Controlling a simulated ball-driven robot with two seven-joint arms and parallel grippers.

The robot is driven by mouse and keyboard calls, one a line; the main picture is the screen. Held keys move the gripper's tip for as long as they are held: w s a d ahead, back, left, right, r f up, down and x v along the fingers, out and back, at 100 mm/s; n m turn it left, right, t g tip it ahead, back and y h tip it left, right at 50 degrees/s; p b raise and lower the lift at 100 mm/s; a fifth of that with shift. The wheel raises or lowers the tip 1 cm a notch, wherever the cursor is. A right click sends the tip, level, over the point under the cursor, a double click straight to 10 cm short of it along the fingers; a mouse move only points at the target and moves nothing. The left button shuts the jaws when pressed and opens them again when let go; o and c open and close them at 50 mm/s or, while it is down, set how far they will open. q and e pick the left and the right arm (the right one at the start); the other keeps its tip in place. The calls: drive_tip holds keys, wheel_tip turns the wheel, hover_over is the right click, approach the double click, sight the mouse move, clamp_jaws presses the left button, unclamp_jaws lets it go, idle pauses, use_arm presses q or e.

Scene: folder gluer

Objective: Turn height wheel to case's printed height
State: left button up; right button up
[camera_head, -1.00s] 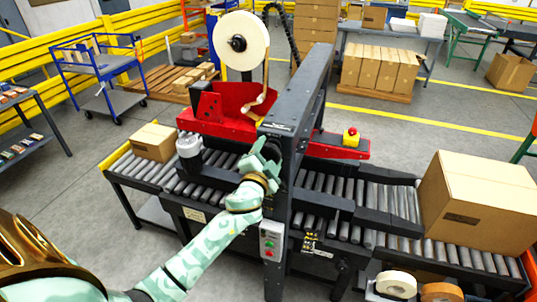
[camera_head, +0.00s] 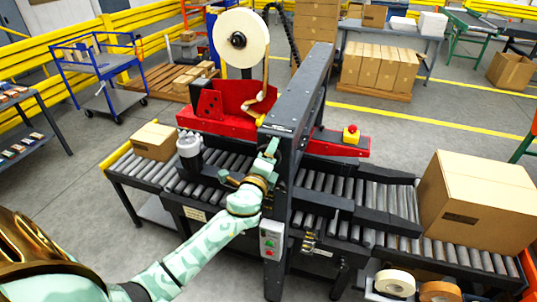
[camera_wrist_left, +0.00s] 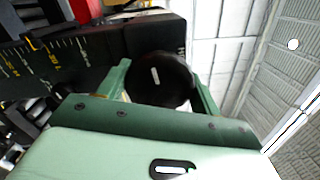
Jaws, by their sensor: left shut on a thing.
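My left gripper (camera_head: 269,158) is at the dark column of the case sealer (camera_head: 297,105). In the left wrist view its two fingers (camera_wrist_left: 160,84) are shut on the round black height wheel (camera_wrist_left: 158,80), one on each side. The wheel's face has a short white mark, near upright in that view. A black scale (camera_wrist_left: 45,62) with yellow and white marks runs beside it; its numbers are too blurred to read. In the head view the gripper hides most of the wheel. A large cardboard case (camera_head: 478,200) sits on the rollers at right; its dark printed label is too small to read. My right gripper is not in view.
A smaller box (camera_head: 154,141) stands on the left end of the roller conveyor (camera_head: 130,171). A red tape head with a white tape roll (camera_head: 243,38) is above the rollers. A button box (camera_head: 271,238) is on the column below my gripper. Tape rolls (camera_head: 394,284) lie at the front right.

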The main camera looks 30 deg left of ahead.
use_arm(q)
drive_tip(key=m+p, duration=0.1)
drive_tip(key=m, duration=0.4)
idle(0.5)
drive_tip(key=o, duration=1)
drive_tip(key=b+v, duration=0.3)
drive_tip(key=v, duration=1.3)
drive_tip(key=shift+s+a, duration=0.15)
drive_tip(key=shift+s, duration=0.1)
